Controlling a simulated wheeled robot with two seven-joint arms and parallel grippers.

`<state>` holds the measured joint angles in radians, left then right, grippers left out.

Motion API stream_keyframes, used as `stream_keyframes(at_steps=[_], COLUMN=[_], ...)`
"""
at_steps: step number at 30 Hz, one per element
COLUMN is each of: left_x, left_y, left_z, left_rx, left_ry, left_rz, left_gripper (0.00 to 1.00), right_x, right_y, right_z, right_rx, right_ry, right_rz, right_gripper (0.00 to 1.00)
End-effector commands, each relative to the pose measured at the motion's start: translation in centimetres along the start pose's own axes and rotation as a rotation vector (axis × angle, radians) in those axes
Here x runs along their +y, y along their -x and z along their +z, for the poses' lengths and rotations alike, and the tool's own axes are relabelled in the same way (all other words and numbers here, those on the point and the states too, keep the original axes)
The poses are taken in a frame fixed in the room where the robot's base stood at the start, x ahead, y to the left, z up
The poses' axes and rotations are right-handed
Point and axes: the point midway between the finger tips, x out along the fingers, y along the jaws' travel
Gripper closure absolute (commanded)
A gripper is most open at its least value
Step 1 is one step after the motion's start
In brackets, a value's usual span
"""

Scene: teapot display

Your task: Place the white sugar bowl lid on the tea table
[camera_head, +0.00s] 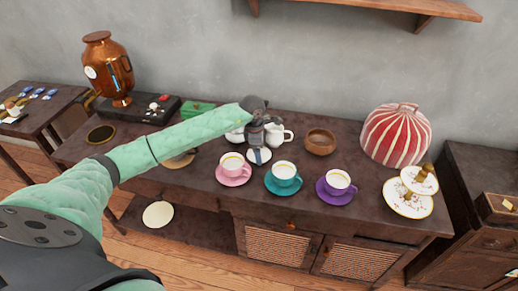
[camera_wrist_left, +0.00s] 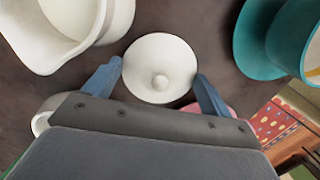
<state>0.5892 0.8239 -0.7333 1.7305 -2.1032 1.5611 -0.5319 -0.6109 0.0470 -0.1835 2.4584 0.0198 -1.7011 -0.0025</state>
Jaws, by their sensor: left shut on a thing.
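The white sugar bowl lid (camera_wrist_left: 159,66) is a round white disc with a small knob, between the two blue fingers of my left gripper (camera_wrist_left: 160,82) in the left wrist view. The gripper is shut on its rim. In the head view, my left gripper (camera_head: 259,154) is low over the tea table (camera_head: 190,204), behind the pink and teal cups; the lid (camera_head: 264,159) shows partly behind a finger. I cannot tell whether the lid touches the table. My right gripper is not in view.
A white pitcher (camera_head: 280,135) stands close behind the gripper. Pink (camera_head: 233,169), teal (camera_head: 284,177) and purple (camera_head: 337,185) cups on saucers stand in front. A brown bowl (camera_head: 320,141), striped cozy (camera_head: 396,135) and tiered stand (camera_head: 408,199) are to the right.

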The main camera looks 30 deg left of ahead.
Motion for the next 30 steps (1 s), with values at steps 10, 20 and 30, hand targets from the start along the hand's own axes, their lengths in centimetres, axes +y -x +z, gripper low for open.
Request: stream_keyframes(at_steps=[10,20,30], left_x=[0.0,0.0,0.1], left_y=[-0.2,0.2,5.5], left_z=[0.0,0.1,0.0], left_rx=[0.000,0.000,-0.001], left_ry=[0.000,0.000,-0.001], left_rz=[0.000,0.000,0.004], left_gripper=[0.00,0.00,0.00], right_x=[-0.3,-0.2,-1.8], right_y=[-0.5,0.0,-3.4], right_z=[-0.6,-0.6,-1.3], right_rx=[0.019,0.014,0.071], right_ry=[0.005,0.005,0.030], right_rz=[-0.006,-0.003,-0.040], right_gripper=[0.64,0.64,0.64])
